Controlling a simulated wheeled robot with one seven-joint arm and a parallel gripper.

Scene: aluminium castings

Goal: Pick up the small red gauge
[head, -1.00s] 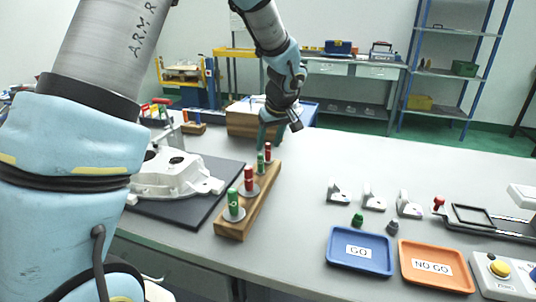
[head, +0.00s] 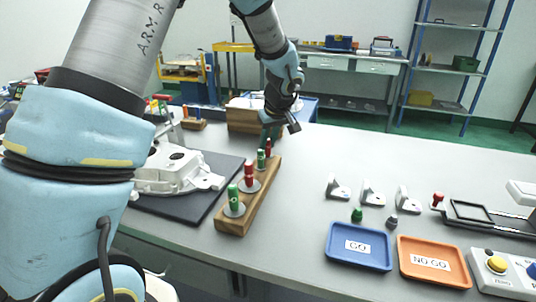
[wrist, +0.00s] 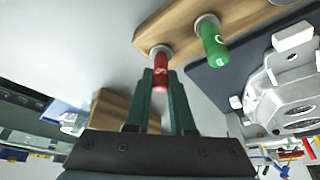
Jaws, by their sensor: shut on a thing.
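The small red gauge (head: 268,146) is at the far end of a wooden rack (head: 233,226). My gripper (head: 271,134) points down over that end, its green fingers around the gauge's top. In the wrist view, the fingers (wrist: 161,86) are shut on the red gauge (wrist: 160,70), whose grey collar shows at the rack (wrist: 150,32). Whether it is clear of its hole cannot be told. A small green gauge (head: 261,160) stands next to it; it also shows in the wrist view (wrist: 214,46). A larger red gauge (head: 249,175) and a larger green one (head: 234,200) stand nearer.
A white casting (head: 172,175) lies on a dark mat (head: 205,206) left of the rack. A wooden block (head: 242,120) stands behind my gripper. Blue GO (head: 357,264) and orange NO GO (head: 430,279) trays lie at the right front.

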